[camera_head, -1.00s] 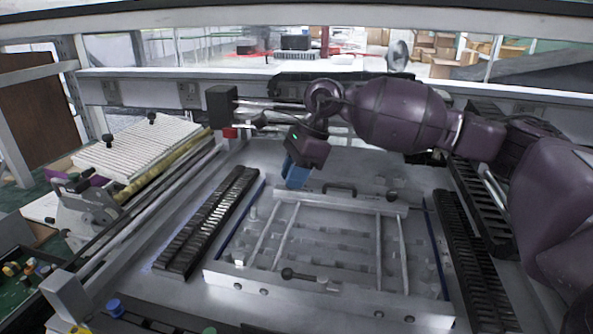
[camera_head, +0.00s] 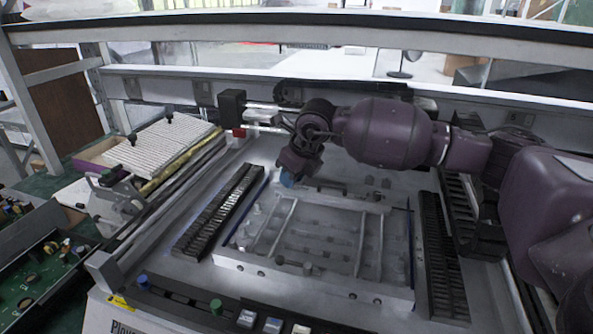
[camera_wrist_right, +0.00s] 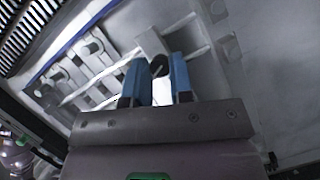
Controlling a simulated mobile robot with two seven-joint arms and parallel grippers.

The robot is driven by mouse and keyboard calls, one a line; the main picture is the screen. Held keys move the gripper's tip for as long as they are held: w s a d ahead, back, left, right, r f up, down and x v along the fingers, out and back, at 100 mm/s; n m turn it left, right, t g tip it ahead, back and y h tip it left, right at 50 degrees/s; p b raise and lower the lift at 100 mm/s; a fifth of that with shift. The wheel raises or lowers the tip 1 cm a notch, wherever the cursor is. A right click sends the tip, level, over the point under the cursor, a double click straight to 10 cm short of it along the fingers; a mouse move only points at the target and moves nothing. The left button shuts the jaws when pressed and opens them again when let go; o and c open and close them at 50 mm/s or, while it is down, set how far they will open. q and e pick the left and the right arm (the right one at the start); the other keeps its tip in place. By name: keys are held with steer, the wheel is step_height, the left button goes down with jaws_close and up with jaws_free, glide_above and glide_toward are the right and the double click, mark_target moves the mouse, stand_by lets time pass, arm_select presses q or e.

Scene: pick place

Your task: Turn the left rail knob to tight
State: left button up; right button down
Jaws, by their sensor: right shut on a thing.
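My right gripper (camera_head: 287,181) reaches down at the back left corner of the metal frame (camera_head: 228,258). In the right wrist view its blue fingers (camera_wrist_right: 153,72) are shut on a small round black knob (camera_wrist_right: 159,66). The knob sits at the end of a pale rail block (camera_wrist_right: 151,40). In the head view the gripper hides this knob. I cannot read a tight or loose mark on it. My left gripper is not in view.
Black slotted racks stand left (camera_head: 219,212) and right (camera_head: 442,252) of the frame. A dark box on rods (camera_head: 232,106) is behind the gripper. A green circuit board (camera_head: 40,277) lies at far left. Coloured buttons (camera_head: 216,306) line the front edge.

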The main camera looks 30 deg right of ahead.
steer(key=m+p, duration=0.1)
steer(key=m, duration=0.1)
steer(key=m+h+p, duration=0.1)
steer(key=shift+a+r+m, duration=0.15)
steer(key=shift+r+m, duration=0.15)
steer(key=shift+m, duration=0.1)
steer(key=m+h+p, duration=0.1)
steer(key=m, duration=0.1)
steer(key=shift+a+f+m, duration=0.1)
steer(key=shift+m, duration=0.2)
steer(key=shift+f+m+g+h+p, duration=0.15)
steer(key=shift+m+h+p, duration=0.35)
steer(key=shift+m, duration=0.45)
steer(key=shift+f+m+g+h+p, duration=0.15)
steer(key=shift+m+h+p, duration=0.3)
steer(key=shift+m, duration=0.5)
steer(key=shift+r, duration=0.1)
steer(key=c, duration=1)
jaws_free()
